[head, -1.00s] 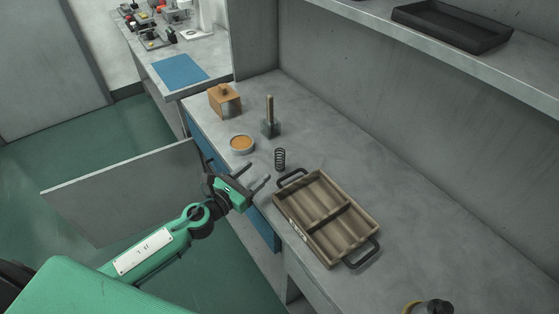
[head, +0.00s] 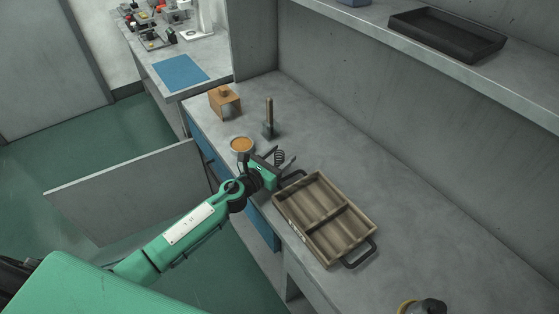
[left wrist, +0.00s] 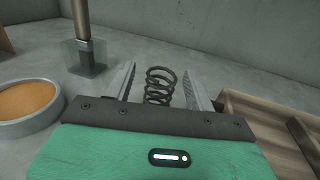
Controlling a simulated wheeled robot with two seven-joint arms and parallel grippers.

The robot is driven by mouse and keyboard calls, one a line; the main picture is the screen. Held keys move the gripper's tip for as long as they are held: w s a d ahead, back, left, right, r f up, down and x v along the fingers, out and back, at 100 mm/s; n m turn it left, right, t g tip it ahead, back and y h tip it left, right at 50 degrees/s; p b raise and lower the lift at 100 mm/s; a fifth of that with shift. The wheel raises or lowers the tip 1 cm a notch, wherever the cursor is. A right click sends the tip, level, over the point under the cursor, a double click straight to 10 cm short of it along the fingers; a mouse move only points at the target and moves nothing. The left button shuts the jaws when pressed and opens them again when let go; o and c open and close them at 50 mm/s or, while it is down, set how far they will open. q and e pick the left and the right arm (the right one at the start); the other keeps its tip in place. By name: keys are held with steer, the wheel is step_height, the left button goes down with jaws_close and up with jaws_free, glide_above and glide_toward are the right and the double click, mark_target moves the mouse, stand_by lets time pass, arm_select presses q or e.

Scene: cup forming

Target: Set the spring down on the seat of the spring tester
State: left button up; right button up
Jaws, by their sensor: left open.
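The dark coil spring (head: 280,155) stands upright on the grey bench, close to the far-left corner of the wooden tray. It also shows in the left wrist view (left wrist: 159,86). My left gripper (head: 281,160) is open, with its fingers on either side of the spring. In the left wrist view a gap shows between the spring and each finger (left wrist: 160,84). I cannot surely pick out the spring tester or its seat. My right gripper is not in view.
A divided wooden tray (head: 326,217) with dark handles lies right of the gripper. A round tin with orange contents (head: 242,144), a wooden-handled block (head: 268,130) and a wooden box (head: 225,102) stand beyond. A blue mat (head: 180,72) lies on the far bench.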

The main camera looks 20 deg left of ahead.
arm_select(q)
steer(key=c, duration=1.1)
